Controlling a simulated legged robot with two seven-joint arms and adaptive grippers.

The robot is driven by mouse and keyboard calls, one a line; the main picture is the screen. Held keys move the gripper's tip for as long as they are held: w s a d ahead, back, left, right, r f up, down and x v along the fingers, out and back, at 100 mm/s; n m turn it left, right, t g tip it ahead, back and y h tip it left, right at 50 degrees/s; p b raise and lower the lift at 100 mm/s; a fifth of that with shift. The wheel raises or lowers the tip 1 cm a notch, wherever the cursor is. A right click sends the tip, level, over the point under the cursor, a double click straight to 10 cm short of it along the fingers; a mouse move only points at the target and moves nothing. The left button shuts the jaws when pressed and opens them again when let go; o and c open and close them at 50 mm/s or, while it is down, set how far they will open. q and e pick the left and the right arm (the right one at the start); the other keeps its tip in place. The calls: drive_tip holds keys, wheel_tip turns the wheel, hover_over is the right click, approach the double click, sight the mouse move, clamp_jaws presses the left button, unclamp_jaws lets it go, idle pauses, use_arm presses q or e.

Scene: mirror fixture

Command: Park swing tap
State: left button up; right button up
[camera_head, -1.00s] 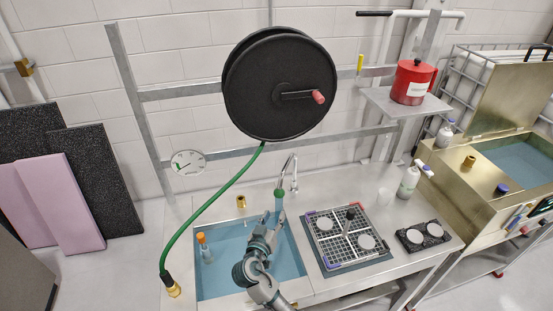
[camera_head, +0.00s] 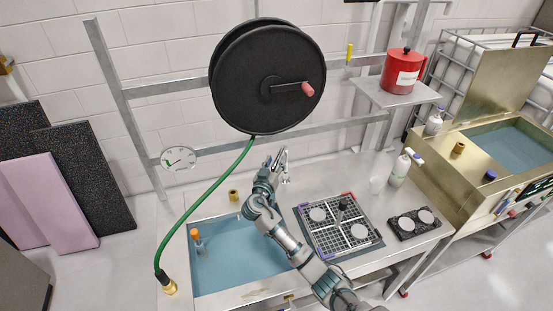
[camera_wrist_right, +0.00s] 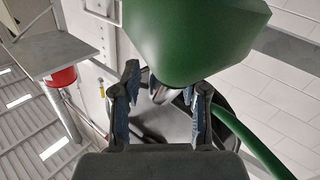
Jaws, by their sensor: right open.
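The swing tap (camera_head: 284,165) is a chrome gooseneck behind the sink (camera_head: 240,268). Its lower part is hidden behind my right gripper in the head view. My right gripper (camera_head: 275,160) is raised beside the tap, over the back of the sink. In the right wrist view my right gripper (camera_wrist_right: 165,85) is open, its two fingers spread. A large green piece (camera_wrist_right: 195,40) is very close in front of the fingers there, with a shiny metal end between the fingertips. I cannot tell whether the fingers touch it. My left gripper is not in view.
A black hose reel (camera_head: 265,75) hangs above, and its green hose (camera_head: 205,200) runs down left of the sink. An orange-capped bottle (camera_head: 196,238) stands in the sink. A gridded rack (camera_head: 340,225) and white bottles (camera_head: 400,170) are to the right.

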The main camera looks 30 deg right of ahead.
drive_tip(key=shift+x, duration=1.05)
drive_tip(key=shift+s+f, duration=0.1)
clamp_jaws()
